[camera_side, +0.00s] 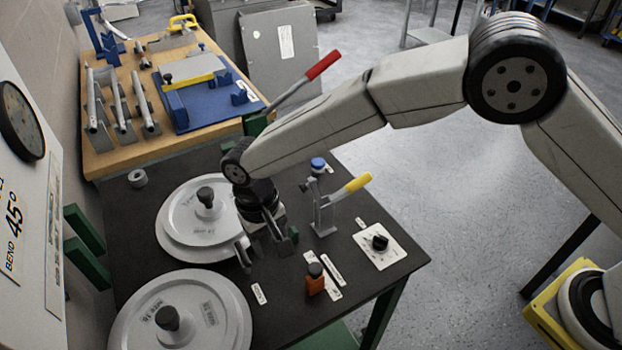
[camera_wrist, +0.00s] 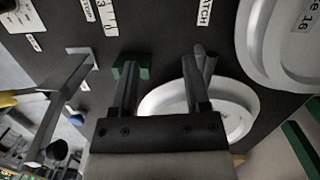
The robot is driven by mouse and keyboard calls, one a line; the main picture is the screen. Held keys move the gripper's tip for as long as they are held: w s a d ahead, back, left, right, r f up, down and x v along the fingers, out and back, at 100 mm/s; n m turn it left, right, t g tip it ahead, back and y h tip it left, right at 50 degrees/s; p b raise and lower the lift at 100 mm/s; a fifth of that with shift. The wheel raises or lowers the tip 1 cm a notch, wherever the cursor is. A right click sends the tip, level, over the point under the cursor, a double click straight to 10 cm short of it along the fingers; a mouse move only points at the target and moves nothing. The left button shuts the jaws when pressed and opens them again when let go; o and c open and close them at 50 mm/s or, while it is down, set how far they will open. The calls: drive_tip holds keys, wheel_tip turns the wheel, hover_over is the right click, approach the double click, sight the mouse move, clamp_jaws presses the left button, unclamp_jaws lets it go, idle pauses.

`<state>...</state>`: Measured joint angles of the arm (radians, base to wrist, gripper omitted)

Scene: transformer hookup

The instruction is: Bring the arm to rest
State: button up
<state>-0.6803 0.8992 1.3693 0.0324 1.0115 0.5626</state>
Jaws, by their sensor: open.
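My gripper (camera_side: 267,252) hangs from my bent arm, pointing down over the dark bench, beside the right edge of the farther round grey disc (camera_side: 190,240). Its two fingers stand apart with nothing seen between them. In the wrist view my gripper (camera_wrist: 166,66) also shows open. A small green block (camera_wrist: 143,70) appears by the left finger there; I cannot tell whether they touch. The lower part of the farther disc (camera_wrist: 165,100) shows behind and between the fingers. How high the fingertips are above the bench is unclear.
A nearer grey disc (camera_side: 215,305) lies at the front left. Right of my gripper stand a yellow-handled clamp (camera_side: 325,214), an orange piece with a black knob (camera_side: 316,284) and a dial plate (camera_side: 390,246). A red-handled lever (camera_side: 322,65) rises behind my forearm. Open floor lies right.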

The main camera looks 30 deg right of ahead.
drive_tip(key=d+f+m, duration=0.1)
drive_tip(key=s+d+m+g, duration=0.1)
drive_tip(key=d, duration=0.1)
drive_tip(key=s+d+f+m, duration=0.1)
drive_tip(key=d, duration=0.1)
drive_tip(key=shift+s+d+f+m+g+h, duration=0.25)
drive_tip(key=shift+f+m+g+h, duration=0.05)
drive_tip(key=shift+f, duration=0.05)
drive_tip(key=shift+m, duration=0.9)
drive_tip(key=d, duration=0.2)
drive_tip(key=s+d, duration=0.1)
drive_tip(key=d, duration=0.1)
drive_tip(key=shift+s+d, duration=0.1)
drive_tip(key=shift+d, duration=0.15)
drive_tip(key=s+d+r+n+t, duration=0.2)
drive_tip(key=s+d+r, duration=0.2)
drive_tip(key=d, duration=0.7)
drive_tip(key=s+d+r+n+t+y, duration=0.1)
drive_tip(key=d+r, duration=0.5)
drive_tip(key=d, duration=0.6)
drive_tip(key=s+n+t, duration=0.1)
drive_tip(key=s+t, duration=0.1)
drive_tip(key=s, duration=0.1)
drive_tip(key=shift+s+d+t, duration=0.15)
drive_tip(key=shift+s+t, duration=0.1)
drive_tip(key=shift+t, duration=0.05)
